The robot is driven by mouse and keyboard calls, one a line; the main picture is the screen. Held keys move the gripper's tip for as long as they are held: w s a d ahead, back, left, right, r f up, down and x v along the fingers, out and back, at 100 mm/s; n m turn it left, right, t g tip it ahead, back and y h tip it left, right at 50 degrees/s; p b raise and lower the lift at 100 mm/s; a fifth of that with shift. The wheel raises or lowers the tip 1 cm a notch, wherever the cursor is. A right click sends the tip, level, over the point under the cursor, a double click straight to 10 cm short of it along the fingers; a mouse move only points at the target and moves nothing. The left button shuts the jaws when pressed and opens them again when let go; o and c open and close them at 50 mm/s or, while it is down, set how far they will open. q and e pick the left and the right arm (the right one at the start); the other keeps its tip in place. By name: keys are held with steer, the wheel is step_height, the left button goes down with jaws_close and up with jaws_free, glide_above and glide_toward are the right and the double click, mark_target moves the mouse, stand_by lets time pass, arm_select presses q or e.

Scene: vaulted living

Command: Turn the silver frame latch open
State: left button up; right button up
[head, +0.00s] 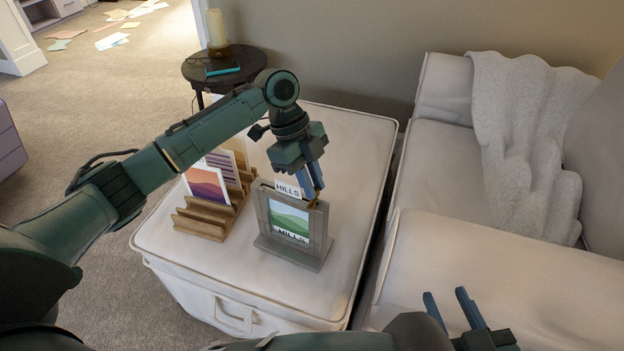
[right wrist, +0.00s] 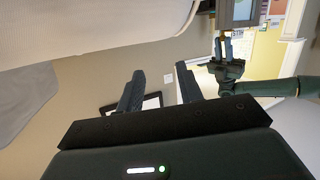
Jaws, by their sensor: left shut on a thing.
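The silver-grey picture frame (head: 262,220) stands upright on the white ottoman, showing a green hills picture and a "HILLS" label at its top and bottom. My left gripper (head: 313,194) points down at the frame's top right corner, its fingers shut on the latch there. A small brass-coloured piece (head: 318,203) shows at the fingertips; the rest of the latch is hidden. The right wrist view also shows the left gripper (right wrist: 222,50) at the frame (right wrist: 240,12). My right gripper (head: 450,304) is open and empty, low in front of the sofa, away from the frame.
A wooden rack (head: 205,216) holding picture cards (head: 207,186) stands left of the frame. The white ottoman (head: 345,150) is clear behind and right of the frame. The sofa (head: 470,250) with a throw (head: 525,130) borders it at right. A dark side table (head: 250,62) stands behind.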

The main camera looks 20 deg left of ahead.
arm_select(q)
jaws_close()
steer(key=shift+r+p, duration=0.1)
steer(key=shift+p, duration=0.2)
